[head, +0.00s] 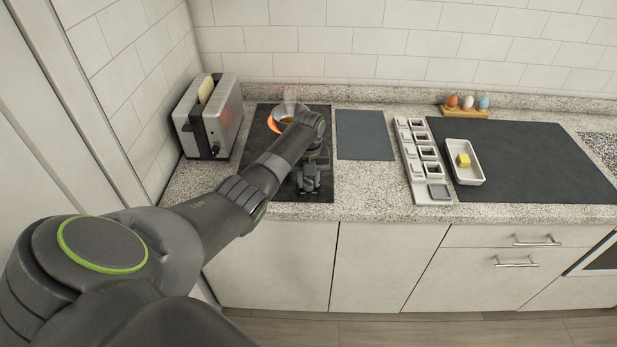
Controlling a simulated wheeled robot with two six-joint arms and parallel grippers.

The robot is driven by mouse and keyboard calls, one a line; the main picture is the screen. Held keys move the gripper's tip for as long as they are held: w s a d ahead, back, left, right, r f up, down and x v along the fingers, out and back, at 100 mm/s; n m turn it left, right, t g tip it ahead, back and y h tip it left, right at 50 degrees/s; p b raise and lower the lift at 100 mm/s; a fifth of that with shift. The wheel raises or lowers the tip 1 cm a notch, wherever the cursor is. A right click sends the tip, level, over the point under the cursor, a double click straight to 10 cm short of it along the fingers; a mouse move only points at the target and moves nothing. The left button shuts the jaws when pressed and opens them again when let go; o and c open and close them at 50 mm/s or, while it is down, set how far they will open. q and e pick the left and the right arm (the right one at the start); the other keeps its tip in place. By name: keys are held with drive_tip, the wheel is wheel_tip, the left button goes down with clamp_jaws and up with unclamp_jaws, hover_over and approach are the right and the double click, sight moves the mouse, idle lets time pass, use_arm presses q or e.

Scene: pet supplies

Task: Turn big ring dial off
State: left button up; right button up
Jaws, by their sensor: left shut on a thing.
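The black hob (258,150) lies on the counter at the left. An orange glowing big ring (273,124) shows at its back, with a grey metal pan (289,109) on it and faint haze above. My left arm reaches across the hob and hides part of the ring. My left gripper (308,188) points down at the hob's front right edge. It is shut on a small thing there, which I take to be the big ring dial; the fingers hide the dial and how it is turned. My right gripper is not in view.
A metal toaster (222,118) with bread stands left of the hob. A grey mat (364,135) lies to its right. Further right are a tray of small square compartments (409,150), a white dish (466,178) with a yellow block, and several eggs in a wooden holder (465,111).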

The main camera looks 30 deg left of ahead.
use_arm(q)
drive_tip(key=n+p, duration=0.2)
drive_tip(key=n, duration=0.4)
drive_tip(key=shift+r+p, duration=0.15)
drive_tip(key=shift+p, duration=0.15)
drive_tip(key=n+p, duration=0.1)
drive_tip(key=n, duration=0.3)
drive_tip(key=n+p, duration=0.1)
drive_tip(key=n, duration=0.2)
drive_tip(key=shift+w+n, duration=0.1)
drive_tip(key=shift+n, duration=0.3)
drive_tip(key=n+p, duration=0.1)
drive_tip(key=n, duration=0.5)
drive_tip(key=n+p, duration=0.1)
drive_tip(key=n, duration=0.4)
drive_tip(key=shift+n, duration=0.4)
drive_tip(key=o, duration=1)
